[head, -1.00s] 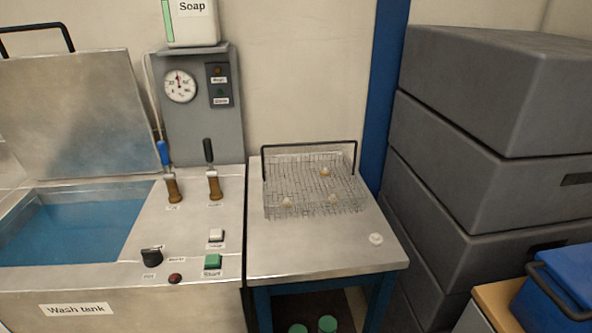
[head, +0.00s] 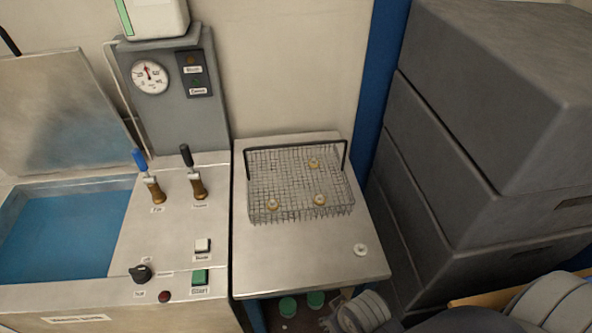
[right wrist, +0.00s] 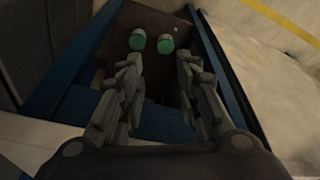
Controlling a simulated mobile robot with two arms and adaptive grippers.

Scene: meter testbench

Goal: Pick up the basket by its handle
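The wire basket (head: 290,190) stands on the metal side table, with several small pale round parts inside it. Its black handle (head: 345,158) arches up at the back of the basket. My right arm enters at the bottom right of the head view, below the table's front edge and well apart from the basket. In the right wrist view my right gripper (right wrist: 158,85) has its two fingers spread with nothing between them. The basket does not show in that view. My left gripper is not in view.
The wash tank (head: 65,225) with blue liquid, levers and buttons adjoins the table (head: 300,262) on the left. A loose round part (head: 360,250) lies near the table's right edge. Grey stacked boxes (head: 480,120) stand at right. Green-topped containers (right wrist: 166,45) sit under the table.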

